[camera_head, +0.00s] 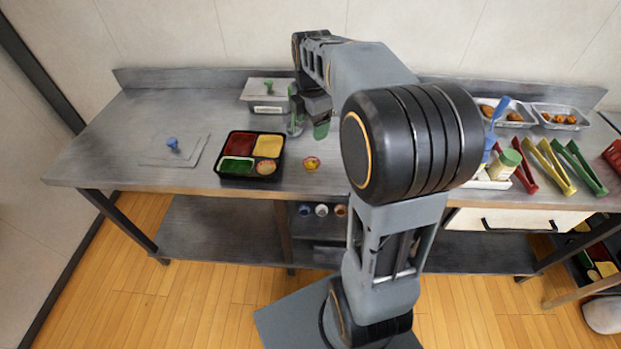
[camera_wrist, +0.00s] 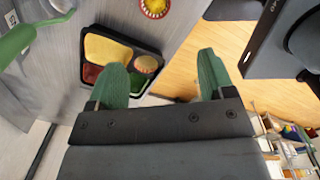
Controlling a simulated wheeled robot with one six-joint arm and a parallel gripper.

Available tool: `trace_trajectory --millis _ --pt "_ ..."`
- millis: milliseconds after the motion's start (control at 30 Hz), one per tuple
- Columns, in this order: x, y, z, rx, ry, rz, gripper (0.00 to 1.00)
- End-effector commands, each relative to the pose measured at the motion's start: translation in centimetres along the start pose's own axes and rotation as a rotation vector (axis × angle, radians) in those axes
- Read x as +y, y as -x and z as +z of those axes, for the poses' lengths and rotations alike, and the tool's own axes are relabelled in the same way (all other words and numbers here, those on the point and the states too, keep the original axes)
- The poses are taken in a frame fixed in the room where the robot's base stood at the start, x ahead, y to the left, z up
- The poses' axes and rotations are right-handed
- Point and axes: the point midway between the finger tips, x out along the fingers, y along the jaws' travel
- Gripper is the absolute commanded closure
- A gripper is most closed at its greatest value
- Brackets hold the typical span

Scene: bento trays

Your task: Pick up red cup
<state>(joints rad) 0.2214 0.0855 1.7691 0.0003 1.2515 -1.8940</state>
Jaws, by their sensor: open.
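The red cup (camera_head: 311,163) is a small red-rimmed cup with yellow inside. It stands upright on the metal table, just right of the black bento tray (camera_head: 221,172). In the wrist view the cup (camera_wrist: 155,7) shows at the top edge, beyond and apart from my fingertips, partly cut off. My gripper (camera_head: 308,126), with green fingers, is above the table behind the cup. In the wrist view my gripper (camera_wrist: 160,70) is open and nothing is between its fingers. The tray (camera_wrist: 150,42) lies partly behind the left finger there.
A flat lid with a blue knob (camera_head: 173,145) lies at left. Red tongs (camera_head: 523,172), yellow tongs (camera_head: 553,168) and green tongs (camera_head: 585,168) lie at right. The table's front edge is close to the cup.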

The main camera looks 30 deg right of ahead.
Motion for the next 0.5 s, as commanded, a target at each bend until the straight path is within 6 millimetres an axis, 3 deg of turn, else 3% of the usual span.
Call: trace_trajectory --millis 33,200,500 --pt "0.4 -1.4 0.4 0.004 0.048 -0.012 0.25" --pt "1.0 -3.4 1.0 0.014 0.153 -0.034 0.25" --pt "0.9 -8.5 0.9 0.016 0.172 -0.037 0.25"
